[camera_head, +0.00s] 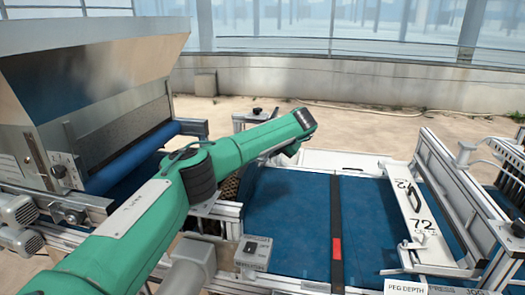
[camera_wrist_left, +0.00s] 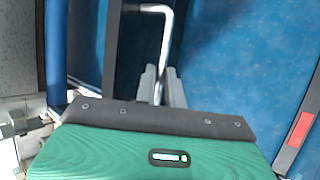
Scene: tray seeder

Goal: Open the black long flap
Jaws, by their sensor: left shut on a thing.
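A long, narrow black strip (camera_wrist_left: 122,50), which looks like the black flap, stands nearly upright in the left wrist view. A bent metal handle (camera_wrist_left: 155,9) meets it near the top of that view. My left gripper (camera_wrist_left: 160,86) is shut on the straight part of this handle, right of the strip. The strip's lower end is hidden behind my wrist. In the head view my left arm reaches across the machine. Its hand is mostly hidden, and I cannot make out the flap or the handle there. My right gripper is not in view.
A blue belt (camera_head: 288,215) lies right of my arm, crossed by a dark bar with a red mark (camera_head: 337,248). A white panel marked 72 (camera_head: 418,222) stands on the right. A metal hopper (camera_head: 95,75) and a blue roller (camera_head: 130,158) are on the left.

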